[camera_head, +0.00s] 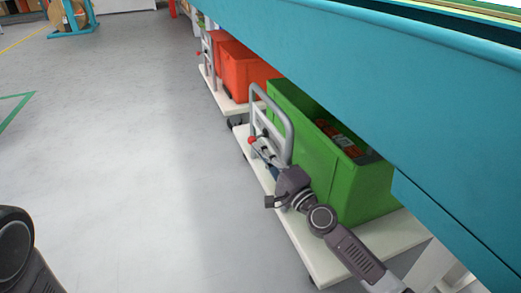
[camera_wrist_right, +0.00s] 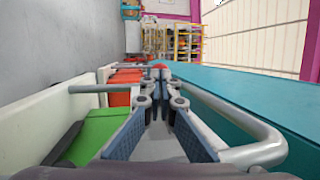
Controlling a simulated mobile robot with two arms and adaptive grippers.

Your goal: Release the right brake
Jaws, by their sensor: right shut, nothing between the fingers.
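My right gripper (camera_head: 270,167) is shut and empty beside the handle side of a white cart (camera_head: 330,262). In the right wrist view its fingertips (camera_wrist_right: 160,84) are together. A small lever with a red knob (camera_head: 251,140), which looks like the brake, sits by the grey tube handle (camera_head: 289,124). In the wrist view a red knob (camera_wrist_right: 159,66) shows just past the fingertips; whether they touch it I cannot tell. The fingers partly hide the lever's lower part. My left gripper is not in view.
A green crate (camera_head: 308,147) stands on the cart, close to my right arm. A second cart with a red crate (camera_head: 243,72) stands behind. A large teal beam (camera_head: 380,75) overhangs the carts on the right. The grey floor (camera_head: 130,150) to the left is clear.

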